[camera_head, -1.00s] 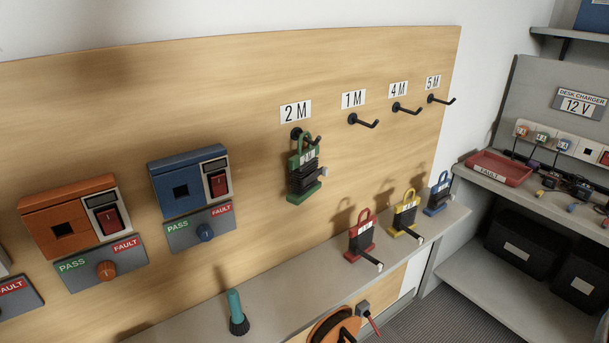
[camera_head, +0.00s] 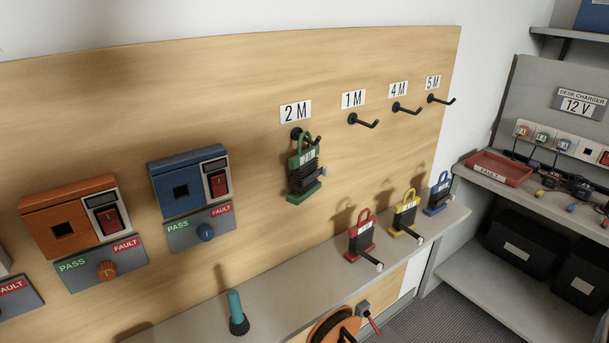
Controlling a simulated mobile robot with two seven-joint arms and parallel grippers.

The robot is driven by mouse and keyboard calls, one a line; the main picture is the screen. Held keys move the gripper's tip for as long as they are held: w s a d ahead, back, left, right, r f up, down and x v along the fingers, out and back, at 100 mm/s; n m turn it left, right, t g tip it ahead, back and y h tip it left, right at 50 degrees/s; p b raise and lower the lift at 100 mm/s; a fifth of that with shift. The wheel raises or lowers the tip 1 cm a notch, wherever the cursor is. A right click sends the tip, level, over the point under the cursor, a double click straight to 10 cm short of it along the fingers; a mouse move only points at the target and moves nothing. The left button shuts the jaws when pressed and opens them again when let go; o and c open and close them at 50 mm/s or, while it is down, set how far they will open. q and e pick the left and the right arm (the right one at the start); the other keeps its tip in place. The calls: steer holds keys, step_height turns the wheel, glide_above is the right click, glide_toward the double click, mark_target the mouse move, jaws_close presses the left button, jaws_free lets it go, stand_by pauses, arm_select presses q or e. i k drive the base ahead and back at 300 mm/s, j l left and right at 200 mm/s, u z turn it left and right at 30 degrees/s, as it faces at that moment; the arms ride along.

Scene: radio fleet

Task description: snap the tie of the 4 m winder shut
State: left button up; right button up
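Three winders stand on the narrow ledge: a red one (camera_head: 361,237), a yellow one (camera_head: 404,216) and a blue one (camera_head: 437,198). Their labels are too small to read surely, so I cannot tell which is the 4 m winder. A dark tie with a pale end (camera_head: 371,261) sticks out from the red winder, and a similar tie (camera_head: 412,236) sticks out from the yellow one; both look open. The blue winder's tie is unclear. The 4 M hook (camera_head: 406,109) is empty. Neither gripper is in view.
A green winder (camera_head: 303,179) hangs under the 2 M sign. The 1 M hook (camera_head: 362,121) and 5 M hook (camera_head: 441,99) are empty. A teal brush (camera_head: 235,306) stands on the ledge (camera_head: 285,284). An orange reel (camera_head: 335,329) is below. A red FAULT tray (camera_head: 499,168) lies at right.

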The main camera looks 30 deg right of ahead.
mark_target(420, 239)
steer(key=z, duration=1.7)
